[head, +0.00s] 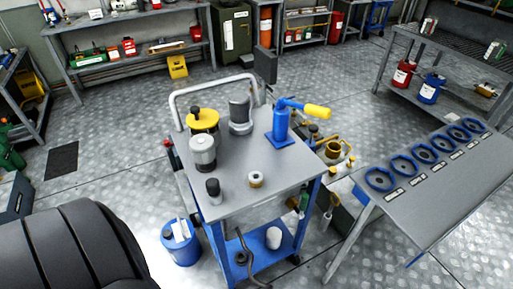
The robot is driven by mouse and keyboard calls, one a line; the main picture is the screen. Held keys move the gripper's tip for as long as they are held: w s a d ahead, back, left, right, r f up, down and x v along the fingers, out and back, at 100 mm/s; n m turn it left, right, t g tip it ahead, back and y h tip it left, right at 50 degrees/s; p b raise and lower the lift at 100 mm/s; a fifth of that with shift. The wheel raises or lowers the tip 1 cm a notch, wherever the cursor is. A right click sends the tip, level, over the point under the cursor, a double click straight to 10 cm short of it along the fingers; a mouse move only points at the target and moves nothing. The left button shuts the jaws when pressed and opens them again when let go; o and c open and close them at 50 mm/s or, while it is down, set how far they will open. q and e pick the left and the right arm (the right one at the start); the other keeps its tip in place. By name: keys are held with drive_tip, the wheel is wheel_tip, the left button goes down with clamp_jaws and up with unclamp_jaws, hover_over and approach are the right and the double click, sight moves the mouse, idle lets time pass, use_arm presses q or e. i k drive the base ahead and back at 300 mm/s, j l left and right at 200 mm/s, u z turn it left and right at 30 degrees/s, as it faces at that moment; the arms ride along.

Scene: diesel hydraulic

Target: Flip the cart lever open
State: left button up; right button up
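The cart (235,190) has a grey top and a blue frame, and stands near the middle of the head view. A blue lever fitting (281,127) stands on a blue base plate at the right rear of its top. Its yellow-ended handle (318,111) sticks out to the right, slightly downward, past the cart's edge. Neither of my grippers shows in the head view. Nothing is seen touching the lever.
On the cart top are a yellow-rimmed part (202,120), grey cylinders (203,152) and a small ring (256,180). A grey table (430,185) with several blue rings stands right. A blue bucket (181,245) sits left of the cart. A large dark ribbed shape (70,250) fills the lower left.

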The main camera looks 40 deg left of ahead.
sight(304, 200)
drive_tip(key=u, duration=0.8)
drive_tip(key=i+l, duration=0.1)
drive_tip(key=l, duration=0.25)
drive_tip(key=i+l, duration=0.1)
drive_tip(key=l, duration=0.25)
drive_tip(key=l+z, duration=0.1)
drive_tip(key=l, duration=0.25)
drive_tip(key=i+l, duration=0.15)
drive_tip(key=l, duration=0.15)
